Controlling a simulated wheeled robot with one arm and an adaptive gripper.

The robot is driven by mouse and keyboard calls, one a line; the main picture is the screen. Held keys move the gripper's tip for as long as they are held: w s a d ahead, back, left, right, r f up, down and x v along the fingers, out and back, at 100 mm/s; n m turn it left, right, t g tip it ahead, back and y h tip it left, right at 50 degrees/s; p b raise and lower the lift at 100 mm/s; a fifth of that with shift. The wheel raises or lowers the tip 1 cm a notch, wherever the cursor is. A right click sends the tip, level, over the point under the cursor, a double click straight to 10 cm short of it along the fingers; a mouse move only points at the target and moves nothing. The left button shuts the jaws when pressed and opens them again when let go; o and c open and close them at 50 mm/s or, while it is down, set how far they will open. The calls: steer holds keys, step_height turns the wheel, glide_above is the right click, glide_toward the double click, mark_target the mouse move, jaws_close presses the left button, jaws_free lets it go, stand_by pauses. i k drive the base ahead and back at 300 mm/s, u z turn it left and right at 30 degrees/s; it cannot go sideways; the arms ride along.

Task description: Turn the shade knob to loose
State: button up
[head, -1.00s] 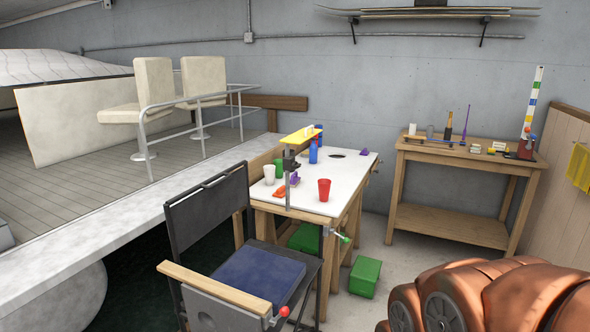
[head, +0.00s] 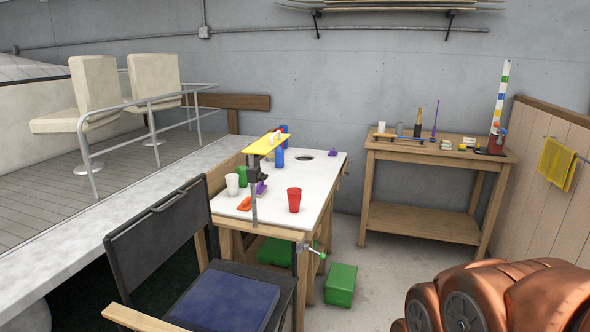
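A black block (head: 259,174) is on the post under the shade. A small handle with a green tip (head: 321,255) sticks out low at the bench's front corner, by the foot of the post. I cannot tell for sure which part is the shade knob, nor read any loose or tight setting. My gripper is not in view; only copper-coloured parts of my own arm show at lower right.
A dark folding chair (head: 228,303) with a blue cushion stands close in front of the bench. Cups, including a red cup (head: 294,200), stand on the bench. A green box (head: 341,284) is on the floor. A wooden side table (head: 420,216) stands at the back wall.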

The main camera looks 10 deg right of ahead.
mark_target(261, 176)
steer(key=u, duration=0.2)
steer(key=i, duration=1.15)
steer(key=u, duration=0.5)
